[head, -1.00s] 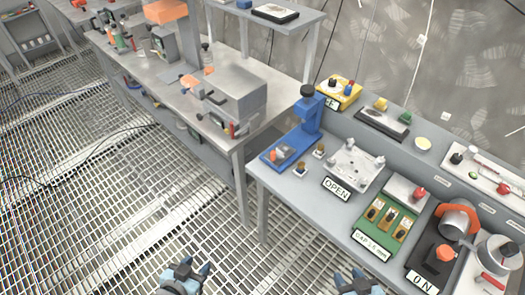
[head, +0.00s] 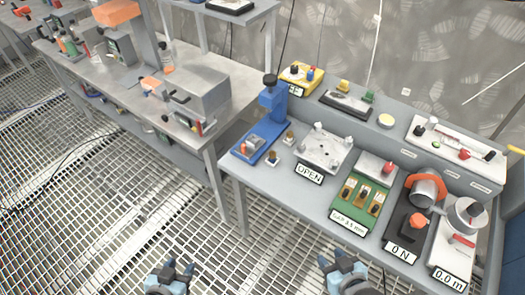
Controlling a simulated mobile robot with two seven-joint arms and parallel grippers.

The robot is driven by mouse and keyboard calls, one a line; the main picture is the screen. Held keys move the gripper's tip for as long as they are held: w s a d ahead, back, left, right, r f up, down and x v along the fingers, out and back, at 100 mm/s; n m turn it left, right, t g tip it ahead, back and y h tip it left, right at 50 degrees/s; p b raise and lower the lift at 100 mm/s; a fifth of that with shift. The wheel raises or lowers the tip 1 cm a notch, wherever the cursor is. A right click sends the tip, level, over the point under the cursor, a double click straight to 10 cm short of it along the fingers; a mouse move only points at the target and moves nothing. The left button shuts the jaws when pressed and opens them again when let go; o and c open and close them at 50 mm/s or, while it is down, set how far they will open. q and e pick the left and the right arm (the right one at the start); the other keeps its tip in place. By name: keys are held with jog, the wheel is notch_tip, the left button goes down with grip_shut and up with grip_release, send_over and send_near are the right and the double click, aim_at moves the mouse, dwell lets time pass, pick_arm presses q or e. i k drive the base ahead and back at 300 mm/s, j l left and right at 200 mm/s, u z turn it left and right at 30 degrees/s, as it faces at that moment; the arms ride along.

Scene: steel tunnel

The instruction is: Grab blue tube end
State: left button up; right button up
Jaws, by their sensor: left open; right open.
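I cannot make out a blue tube end in the head view. The clear blue item is a blue stand (head: 272,112) with a black knob on top, upright at the left end of the grey workbench (head: 262,192). A blue surface (head: 516,240) also shows at the right edge, cut off, and I cannot tell what it is. My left gripper (head: 179,267) is open and empty at the bottom edge, over the grating. My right gripper (head: 334,262) is open and empty at the bottom, in front of the workbench. Neither touches anything.
The workbench carries an OPEN sign (head: 310,173), a green board (head: 358,207), an ON sign (head: 400,251) and a 0.0 m sign (head: 449,278). A second steel table (head: 150,105) with tools stands at the left. The grating floor (head: 95,220) is clear at the lower left.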

aim_at(272, 154)
jog(key=i+j+z, duration=0.1)
jog(key=z, duration=0.35)
jog(key=j+z, duration=0.25)
jog(key=z, duration=0.15)
jog(key=i+j+z, duration=0.2)
jog(key=j, duration=0.35)
jog(key=j+z, duration=0.25)
jog(key=j, duration=1.6)
jog(key=z, duration=0.05)
